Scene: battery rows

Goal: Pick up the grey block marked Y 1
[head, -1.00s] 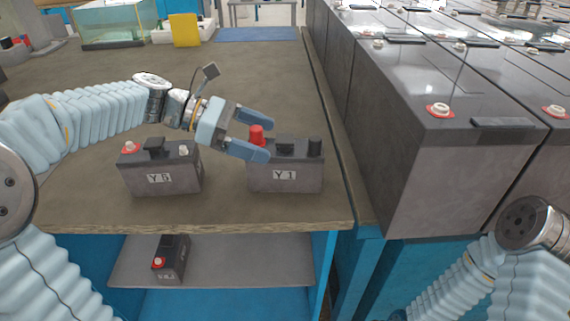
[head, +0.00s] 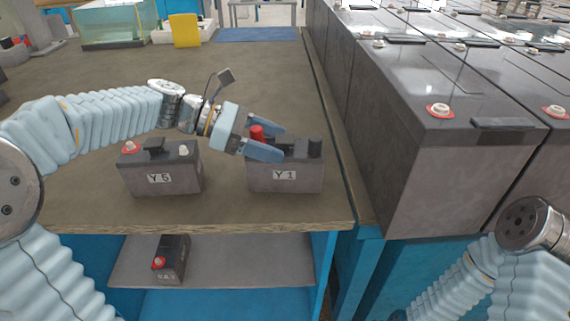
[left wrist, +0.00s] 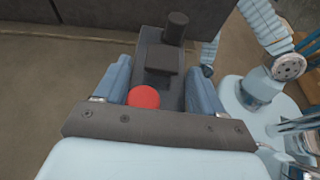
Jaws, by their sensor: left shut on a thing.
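The grey block marked Y 1 (head: 286,178) stands upright on the brown table top. It has a red terminal at its left, a dark block in the middle and a black terminal at its right. My left gripper (head: 272,148) is shut on its upper part, one finger on the near side and one on the far side. In the left wrist view the block (left wrist: 160,57) lies between the two blue fingers (left wrist: 160,85), with the red cap nearest the palm. Its lower part is hidden there. My right gripper is out of view; only part of my right arm shows.
A grey block marked Y 5 (head: 160,172) stands just left. Another small battery (head: 171,259) is on the shelf below the table (head: 225,211). Large grey batteries (head: 440,160) form a wall at the right. A glass tank (head: 118,25) and yellow card (head: 185,30) are at the back.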

